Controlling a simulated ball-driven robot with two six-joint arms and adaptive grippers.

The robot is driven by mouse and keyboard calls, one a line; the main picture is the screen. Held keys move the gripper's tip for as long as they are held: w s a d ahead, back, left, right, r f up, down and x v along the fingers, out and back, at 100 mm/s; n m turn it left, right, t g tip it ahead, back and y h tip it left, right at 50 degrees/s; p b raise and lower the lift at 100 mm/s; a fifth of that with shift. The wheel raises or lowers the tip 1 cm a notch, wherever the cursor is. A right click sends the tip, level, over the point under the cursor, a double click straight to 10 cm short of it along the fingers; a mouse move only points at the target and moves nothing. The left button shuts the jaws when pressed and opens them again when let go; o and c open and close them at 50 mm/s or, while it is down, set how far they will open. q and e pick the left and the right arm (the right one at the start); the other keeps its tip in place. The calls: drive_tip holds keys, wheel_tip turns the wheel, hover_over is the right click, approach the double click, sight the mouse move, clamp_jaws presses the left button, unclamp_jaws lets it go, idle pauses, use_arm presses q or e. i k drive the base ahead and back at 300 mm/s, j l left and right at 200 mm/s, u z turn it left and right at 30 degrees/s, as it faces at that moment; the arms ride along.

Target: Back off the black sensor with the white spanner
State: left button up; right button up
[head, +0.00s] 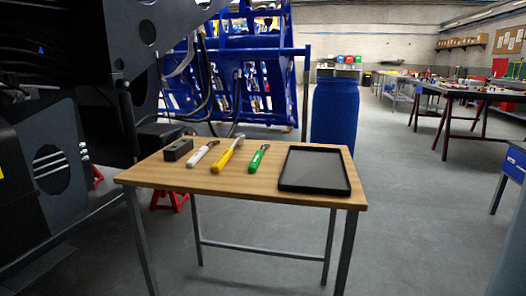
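The white spanner (203,153) lies on the wooden table (235,183), slanting, between a dark block and a yellow-handled tool. Its far end is the thinner metal-looking part. I cannot pick out the black sensor for certain; the machine on the left is dark and its small parts blend together. Neither of my grippers shows in the head view, and nothing on the table is being held.
The table also bears the dark block (178,150), the yellow tool (228,154), a green tool (258,159) and a black tray (315,170). The dark machine (45,150) stands left, a blue barrel (335,112) behind.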

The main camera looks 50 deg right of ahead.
sight(197, 156)
drive_tip(key=z, duration=1.25)
drive_tip(key=u, duration=0.5)
drive_tip(key=j+u, duration=0.1)
drive_tip(key=u, duration=0.85)
drive_tip(key=i+u, duration=0.1)
drive_tip(key=u, duration=0.35)
drive_tip(key=j+u, duration=0.1)
drive_tip(key=u, duration=0.4)
drive_tip(key=z, duration=0.85)
drive_tip(key=l+z, duration=0.1)
drive_tip(key=z, duration=0.7)
drive_tip(key=i+z, duration=0.1)
drive_tip(key=z, duration=0.75)
